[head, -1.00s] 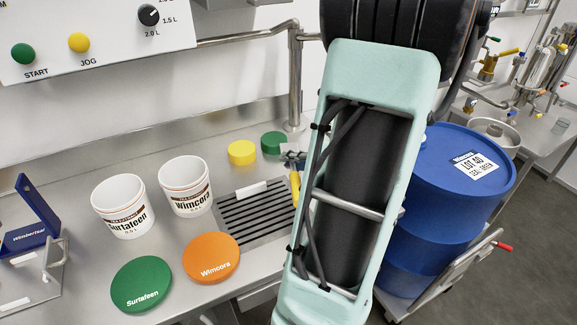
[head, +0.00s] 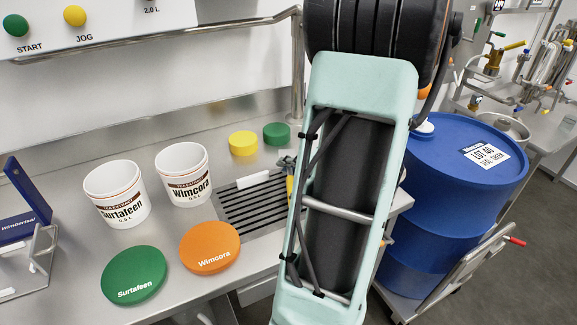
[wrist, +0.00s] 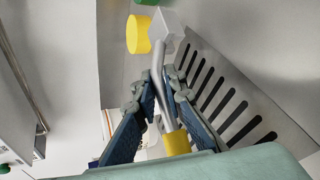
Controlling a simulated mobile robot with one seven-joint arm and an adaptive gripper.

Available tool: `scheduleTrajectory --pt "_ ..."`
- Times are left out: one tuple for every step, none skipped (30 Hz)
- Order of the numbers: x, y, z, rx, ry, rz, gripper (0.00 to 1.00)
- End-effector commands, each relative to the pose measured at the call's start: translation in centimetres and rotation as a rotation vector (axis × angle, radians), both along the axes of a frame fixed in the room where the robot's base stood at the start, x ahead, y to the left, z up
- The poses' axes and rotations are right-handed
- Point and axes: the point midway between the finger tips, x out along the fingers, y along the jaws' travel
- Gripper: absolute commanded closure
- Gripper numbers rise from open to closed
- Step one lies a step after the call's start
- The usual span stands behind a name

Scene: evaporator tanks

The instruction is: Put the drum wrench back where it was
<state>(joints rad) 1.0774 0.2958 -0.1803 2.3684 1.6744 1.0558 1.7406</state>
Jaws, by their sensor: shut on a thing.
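The drum wrench is a metal bar with a yellow grip (wrist: 177,143). In the wrist view my gripper (wrist: 160,92) is shut on it, one finger on each side of the bar. The bar points away past the fingertips, towards a pale block beside the slotted grate (wrist: 225,95). In the head view only a sliver of the wrench's yellow part (head: 290,188) shows at the left edge of my arm, over the right side of the grate (head: 265,208). My arm hides my gripper and most of the wrench there. I cannot tell whether the wrench touches the grate.
The Surtafeen tub (head: 117,194) and Wimcora tub (head: 184,175) stand left of the grate. A green lid (head: 134,274) and an orange lid (head: 210,247) lie in front. Yellow (head: 243,143) and green (head: 277,134) caps sit behind. A blue drum (head: 455,200) stands right on a trolley.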

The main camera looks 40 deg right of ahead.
Motion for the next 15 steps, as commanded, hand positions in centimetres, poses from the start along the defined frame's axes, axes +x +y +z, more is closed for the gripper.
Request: scheduleTrajectory --pt "0.03 -0.03 -0.78 -0.001 -0.002 0.0 1.0" --pt "0.03 -0.04 -0.93 -0.001 -0.002 0.0 1.0" --pt "0.04 -0.02 -1.08 -0.001 -0.002 0.0 1.0" --pt "0.05 -0.02 -1.15 -0.001 -0.002 0.0 1.0" --pt "0.05 -0.02 -1.2 -0.001 -0.002 0.0 1.0" --pt "0.05 -0.01 -1.22 -0.002 -0.002 0.001 1.0" --pt "0.05 -0.01 -1.22 -0.001 -0.002 0.0 1.0" --pt "0.05 -0.02 -1.19 -0.001 -0.002 0.0 1.0" --pt "0.05 -0.01 -1.15 -0.001 -0.002 0.0 1.0" --pt "0.05 -0.01 -1.13 -0.001 -0.002 0.0 1.0" --pt "0.04 -0.01 -1.12 -0.001 -0.002 0.0 1.0" --pt "0.05 -0.01 -1.11 -0.001 -0.002 0.0 1.0" --pt "0.05 -0.01 -1.11 -0.001 -0.002 0.0 1.0" --pt "0.05 -0.01 -1.11 -0.001 -0.002 0.0 1.0" --pt "0.05 -0.01 -1.11 -0.001 -0.002 0.0 1.0"
